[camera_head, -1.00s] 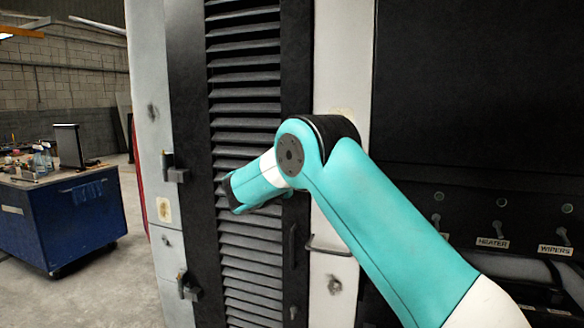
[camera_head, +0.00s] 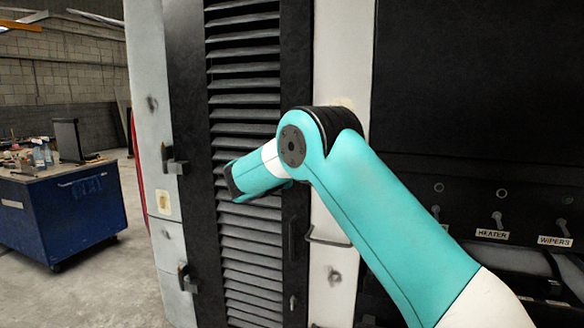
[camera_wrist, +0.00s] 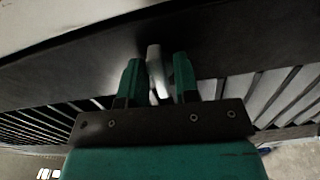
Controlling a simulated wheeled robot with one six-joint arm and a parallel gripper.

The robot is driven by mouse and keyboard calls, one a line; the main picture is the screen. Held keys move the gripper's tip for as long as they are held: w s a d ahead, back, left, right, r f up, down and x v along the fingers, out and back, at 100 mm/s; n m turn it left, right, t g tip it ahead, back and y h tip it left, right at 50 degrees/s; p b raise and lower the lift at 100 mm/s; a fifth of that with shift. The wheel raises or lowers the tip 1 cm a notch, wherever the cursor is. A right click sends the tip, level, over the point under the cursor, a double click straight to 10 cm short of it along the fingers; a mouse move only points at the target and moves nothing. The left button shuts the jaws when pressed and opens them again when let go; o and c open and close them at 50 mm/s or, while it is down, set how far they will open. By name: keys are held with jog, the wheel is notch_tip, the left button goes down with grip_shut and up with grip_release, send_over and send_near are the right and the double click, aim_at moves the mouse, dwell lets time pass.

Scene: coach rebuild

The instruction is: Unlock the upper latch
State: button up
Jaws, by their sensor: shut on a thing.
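The upper latch (camera_wrist: 157,72) shows in the wrist view as a pale grey metal lever on the black frame strip beside the louvers. My gripper (camera_wrist: 158,65) has its two green fingers on either side of the lever and is shut on it. In the head view my turquoise arm covers the latch and my fingers, so the latch's turn cannot be read there. The louvered black door (camera_head: 245,110) stands upright and looks closed. A small lower latch (camera_head: 293,303) sits on the door's right frame strip, below a black pull handle (camera_head: 292,243).
A bent metal grab bar (camera_head: 328,240) is on the white post right of the door. Hinges (camera_head: 173,160) stick out on the left. Right is a dark panel with switches (camera_head: 497,218). A blue workbench (camera_head: 75,210) stands far left on open floor.

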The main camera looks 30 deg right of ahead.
jog(key=m+b, duration=0.1)
jog(key=b, duration=0.1)
jog(key=m+b, duration=0.2)
jog(key=shift+f, duration=0.4)
jog(key=m+b, duration=0.5)
jog(key=b, duration=0.2)
jog(key=shift+r+m, duration=0.1)
jog(key=shift+m, duration=0.2)
jog(key=m+b, duration=0.4)
jog(key=shift+r+m+b, duration=0.15)
jog(key=shift+m+b, duration=0.6)
jog(key=shift+m, duration=0.4)
jog(key=shift+r+m+b, duration=0.1)
jog(key=shift+m+b, duration=0.65)
jog(key=shift+m, duration=0.4)
jog(key=o, duration=0.9)
